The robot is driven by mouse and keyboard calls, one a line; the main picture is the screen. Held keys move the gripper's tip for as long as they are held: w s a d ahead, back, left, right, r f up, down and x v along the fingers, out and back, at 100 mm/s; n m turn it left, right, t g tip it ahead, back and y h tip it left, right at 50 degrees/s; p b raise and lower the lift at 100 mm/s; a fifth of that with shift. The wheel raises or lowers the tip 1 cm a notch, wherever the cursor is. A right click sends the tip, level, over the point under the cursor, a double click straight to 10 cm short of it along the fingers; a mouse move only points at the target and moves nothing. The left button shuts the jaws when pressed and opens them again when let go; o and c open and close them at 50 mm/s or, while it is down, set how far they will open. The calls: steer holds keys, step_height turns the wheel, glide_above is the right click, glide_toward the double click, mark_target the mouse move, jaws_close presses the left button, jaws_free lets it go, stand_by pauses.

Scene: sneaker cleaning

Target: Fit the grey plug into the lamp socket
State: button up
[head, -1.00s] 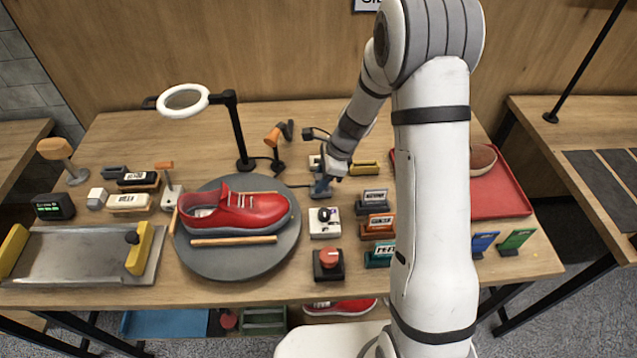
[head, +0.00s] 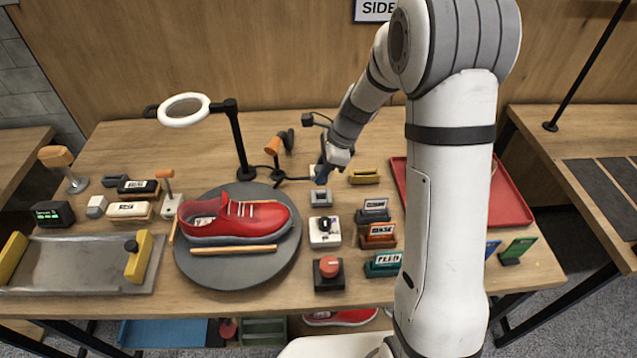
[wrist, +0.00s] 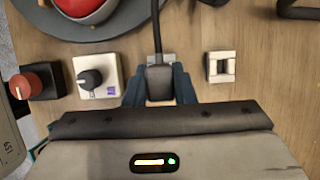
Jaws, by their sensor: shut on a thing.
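My gripper (wrist: 159,98) is shut on the grey plug (wrist: 159,77), whose dark cord runs up and away in the wrist view. In the wrist view, this block (wrist: 170,59) shows partly behind the plug. The plug looks raised above it. A similar pale slotted block (wrist: 220,67) is to the right, apart from the plug. I cannot tell which is the lamp socket.
A yellow-topped block (head: 365,176) is close right.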

steer(key=w+r+p, duration=0.2)
steer(key=w+p, duration=0.2)
steer(key=w, duration=0.6)
steer(key=shift+f+b, duration=1.5)
steer(key=shift+f, duration=1.4)
steer(key=shift+f+b, duration=0.6)
steer(key=shift+f, duration=0.75)
steer(key=o, duration=1)
